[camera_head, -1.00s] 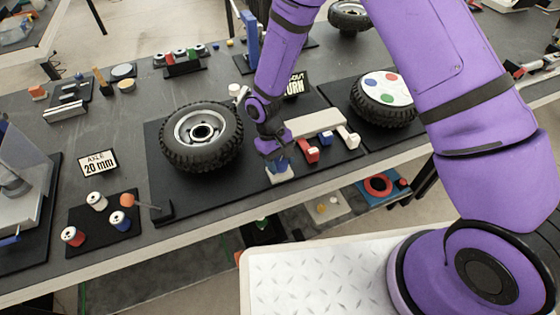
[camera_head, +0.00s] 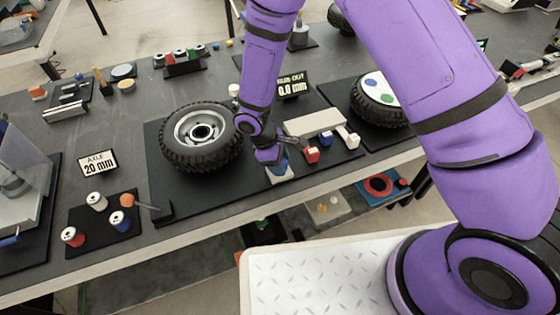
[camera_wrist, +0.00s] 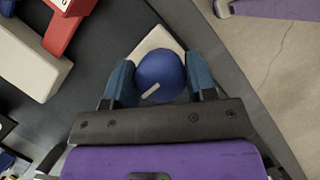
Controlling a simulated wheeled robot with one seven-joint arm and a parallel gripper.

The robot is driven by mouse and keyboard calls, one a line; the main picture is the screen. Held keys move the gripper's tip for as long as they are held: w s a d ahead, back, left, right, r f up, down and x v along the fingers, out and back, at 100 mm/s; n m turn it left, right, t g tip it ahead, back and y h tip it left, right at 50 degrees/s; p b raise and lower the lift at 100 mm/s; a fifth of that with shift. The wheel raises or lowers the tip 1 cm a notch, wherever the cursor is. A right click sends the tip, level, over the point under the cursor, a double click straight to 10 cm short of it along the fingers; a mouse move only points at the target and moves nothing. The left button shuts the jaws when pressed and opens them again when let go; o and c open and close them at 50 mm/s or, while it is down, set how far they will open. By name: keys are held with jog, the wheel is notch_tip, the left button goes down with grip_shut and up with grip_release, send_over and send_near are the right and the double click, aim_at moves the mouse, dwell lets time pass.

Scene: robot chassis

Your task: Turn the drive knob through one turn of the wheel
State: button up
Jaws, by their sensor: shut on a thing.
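The drive knob (camera_wrist: 163,68) is a round blue cap with a pale mark on it, above a whitish square base (camera_wrist: 157,38). My gripper (camera_wrist: 161,80) has one blue finger on each side of the knob and is shut on it in the wrist view. In the head view my gripper (camera_head: 276,166) is low at the front of the black plate (camera_head: 210,192), and the knob is mostly hidden there. The wheel (camera_head: 173,151), a black knobbly tyre on a grey rim, lies on the plate left of my gripper.
A pale block (camera_head: 313,122) and red and white parts (camera_head: 312,155) stand just right of my gripper. A sign ending in "0.0 mm" (camera_head: 292,86) stands behind. A second wheel (camera_head: 372,105) is at right. Spools (camera_head: 119,222) sit at left, near the table's front edge.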

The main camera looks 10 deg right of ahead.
dwell(0.3)
jog(key=o, duration=0.9)
jog(key=v, duration=1)
jog(key=shift+a+r, duration=0.15)
jog(key=shift+r, duration=0.25)
